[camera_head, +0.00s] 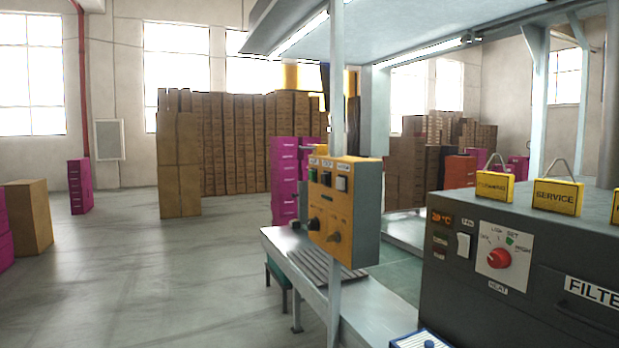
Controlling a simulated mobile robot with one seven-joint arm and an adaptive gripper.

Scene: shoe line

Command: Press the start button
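A yellow and grey control box (368,215) is fixed to a thin upright post right of centre. Its yellow front faces left and toward me. A row of small square buttons sits along its top: a green button (313,175) at the left, a dark one (326,178) in the middle and a pale one (341,183) at the right. The labels above them are too small to read, so I cannot confirm which is start. Two black knobs (314,224) sit lower on the front. My gripper is not in view.
A dark machine (470,300) with a red knob (499,258) and yellow signs (558,196) fills the right foreground. Stacked brown boxes (235,145) stand farther back. The floor (150,285) at left is open.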

